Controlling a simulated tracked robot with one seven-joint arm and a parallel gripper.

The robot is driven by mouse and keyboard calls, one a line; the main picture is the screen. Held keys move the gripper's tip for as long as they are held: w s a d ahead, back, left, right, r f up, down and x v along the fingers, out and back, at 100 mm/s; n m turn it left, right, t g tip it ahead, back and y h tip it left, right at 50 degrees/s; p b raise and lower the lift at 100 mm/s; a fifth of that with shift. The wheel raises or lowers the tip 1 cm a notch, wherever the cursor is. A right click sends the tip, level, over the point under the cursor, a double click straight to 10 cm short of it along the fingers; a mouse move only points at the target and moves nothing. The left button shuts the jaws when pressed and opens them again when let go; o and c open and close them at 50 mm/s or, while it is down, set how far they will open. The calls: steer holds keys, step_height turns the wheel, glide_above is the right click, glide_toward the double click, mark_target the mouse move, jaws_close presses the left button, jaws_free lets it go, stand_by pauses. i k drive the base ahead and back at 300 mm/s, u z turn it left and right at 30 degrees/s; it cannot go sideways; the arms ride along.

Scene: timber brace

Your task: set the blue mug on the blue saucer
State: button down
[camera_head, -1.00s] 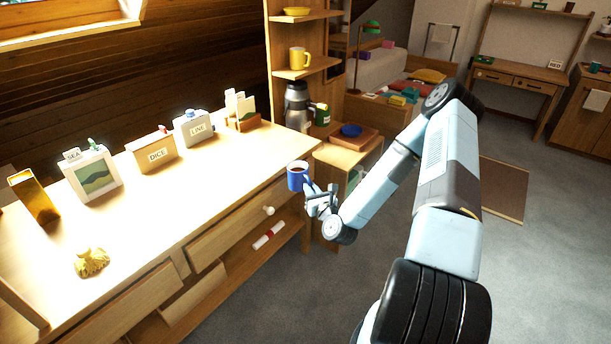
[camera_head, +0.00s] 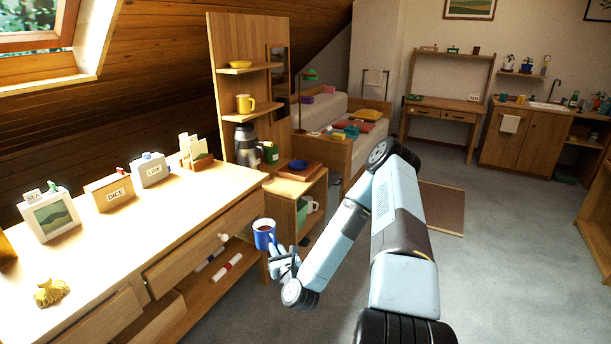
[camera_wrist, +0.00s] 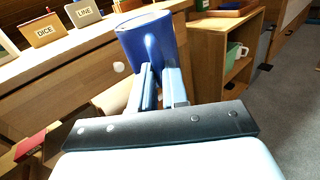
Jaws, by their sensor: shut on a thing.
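In the wrist view my gripper (camera_wrist: 162,84) is shut on the lower part of the blue mug (camera_wrist: 147,42). The blue saucer (camera_head: 298,164) lies on a brown tray (camera_head: 312,171) on top of the low wooden cabinet, beyond and to the right of the mug. Nothing stands on the saucer.
The long desk (camera_head: 120,232) carries boxes and a framed picture. A steel jug (camera_head: 246,146) and a green can (camera_head: 270,153) stand left of the tray. Open floor lies to the right.

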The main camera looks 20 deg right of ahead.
mark_target(299, 166)
steer(key=k, duration=0.75)
steer(key=z, duration=0.1)
steer(key=i, duration=0.6)
steer(key=z, duration=0.95)
steer(key=i, duration=0.95)
steer(key=z, duration=0.4)
steer(key=i, duration=1.6)
steer(key=u, duration=1.15)
steer(key=i, duration=0.35)
steer(key=u, duration=0.3)
steer(key=k, duration=0.9)
